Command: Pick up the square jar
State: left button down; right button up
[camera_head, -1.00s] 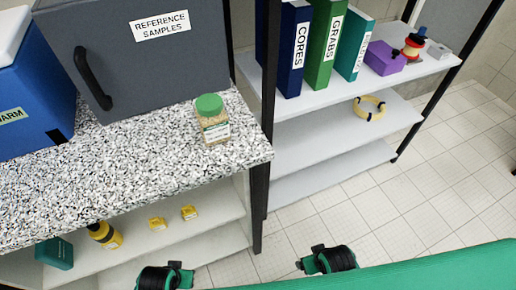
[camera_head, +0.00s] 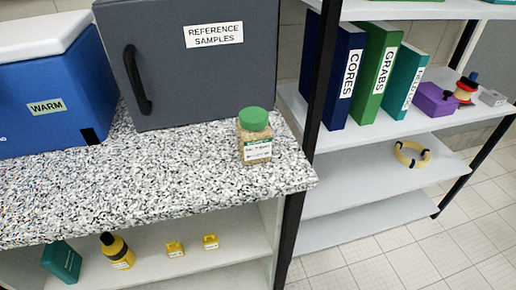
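The square jar (camera_head: 255,138) stands upright on the speckled countertop (camera_head: 190,185), near its right end. It is clear, with a green lid, a white label and tan grainy contents. It stands in front of the right part of the grey cabinet marked "REFERENCE SAMPLES". Nothing touches it from my side. Neither of my grippers shows in the head view now.
The grey cabinet (camera_head: 205,75) and a blue cooler (camera_head: 50,95) stand behind on the counter. A black post (camera_head: 318,90) rises just right of the jar. Shelving with binders (camera_head: 342,75) is beyond it. The counter front is clear; small yellow items (camera_head: 175,249) lie on the shelf below.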

aim_at(254, 131)
jog(key=k+l+z, duration=0.1)
jog(key=k+l, duration=0.15)
jog(key=k+l+z, duration=0.15)
jog(key=l, duration=0.3)
jog(key=k+l+z, duration=0.1)
jog(key=k+l, duration=0.2)
jog(key=k+l+z, duration=0.15)
jog(key=l, duration=0.3)
